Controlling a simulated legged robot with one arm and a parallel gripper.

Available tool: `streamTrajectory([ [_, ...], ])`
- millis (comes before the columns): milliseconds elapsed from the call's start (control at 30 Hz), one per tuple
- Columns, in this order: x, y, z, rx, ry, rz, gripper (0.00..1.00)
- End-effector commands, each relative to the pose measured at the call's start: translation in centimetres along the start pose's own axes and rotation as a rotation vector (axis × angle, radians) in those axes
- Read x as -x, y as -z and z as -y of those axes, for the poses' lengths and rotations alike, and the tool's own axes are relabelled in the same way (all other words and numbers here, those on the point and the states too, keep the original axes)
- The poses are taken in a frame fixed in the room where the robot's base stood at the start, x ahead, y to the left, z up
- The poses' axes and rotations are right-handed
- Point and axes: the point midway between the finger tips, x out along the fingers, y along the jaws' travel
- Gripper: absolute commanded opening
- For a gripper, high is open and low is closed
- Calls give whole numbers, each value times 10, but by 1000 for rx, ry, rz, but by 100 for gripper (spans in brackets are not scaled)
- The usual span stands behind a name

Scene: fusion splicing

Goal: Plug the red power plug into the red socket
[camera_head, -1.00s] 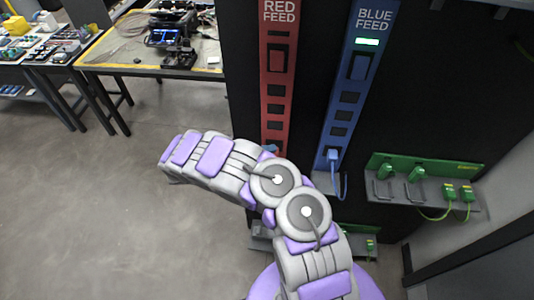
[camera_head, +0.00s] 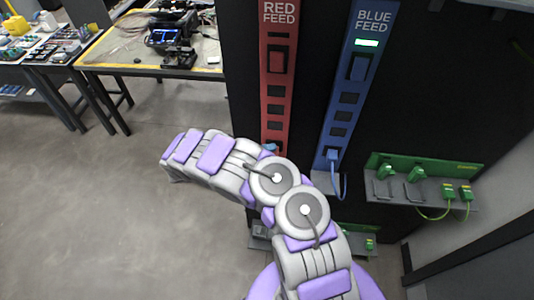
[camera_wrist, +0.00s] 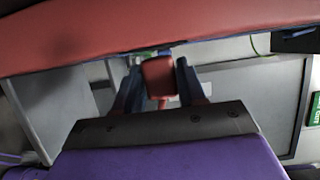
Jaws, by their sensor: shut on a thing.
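The red power strip, labelled RED FEED (camera_head: 278,100), stands upright in the head view, with a column of dark sockets. My arm covers its lower end. In the wrist view the red strip (camera_wrist: 100,35) spans the top, very close. My gripper (camera_wrist: 158,72) is shut on the red plug (camera_wrist: 158,82), which sits between its two dark fingers. The plug's far end is at the strip's lower edge in that view; I cannot tell whether it touches or enters a socket. In the head view the plug is hidden and only a bluish bit of my gripper shows beside the strip.
A blue power strip (camera_head: 345,95) stands to the right, with a blue plug (camera_head: 333,156) and cord low on it. A green-backed shelf (camera_head: 425,170) with green plugs is further right. A workbench (camera_head: 110,66) stands at back left. The floor at left is clear.

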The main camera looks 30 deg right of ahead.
Motion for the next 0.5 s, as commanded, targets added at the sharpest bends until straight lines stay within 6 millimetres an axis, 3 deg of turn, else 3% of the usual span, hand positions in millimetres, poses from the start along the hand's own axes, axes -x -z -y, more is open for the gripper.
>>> streamTrajectory([
  [433, -3, -8, 0, -1, 0, 0, 13],
  [467, -3, -8, 0, -1, 0, 0, 41],
  [500, -3, -8, 0, -1, 0, 0, 45],
])
